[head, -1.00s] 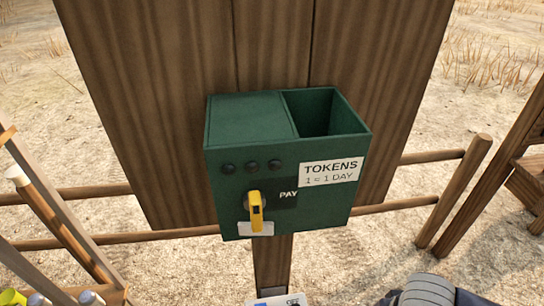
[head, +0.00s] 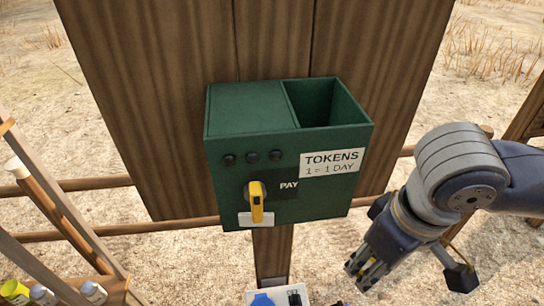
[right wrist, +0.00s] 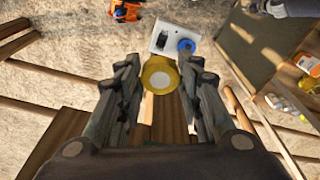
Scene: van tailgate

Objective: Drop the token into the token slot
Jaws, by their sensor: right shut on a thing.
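The green box (head: 235,155) is fixed to a wooden board. Its top right has an open compartment (head: 318,102), above a white label (head: 332,162) reading TOKENS, 1 = 1 DAY. I see no separate thin slot. My right gripper (head: 364,274) is below and to the right of the box, apart from it, pointing down and left. In the right wrist view it is shut on a round yellow token (right wrist: 148,78) with a pale centre, held between the fingertips. In the head view the token cannot be made out clearly. My left gripper is not in view.
A yellow lever (head: 256,203) sticks out of the box front beside the word PAY. Wooden rails (head: 110,230) run behind the board. A white panel with a blue part (head: 262,299) lies below. Bottles (head: 93,292) stand at the lower left. Air above the open compartment is clear.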

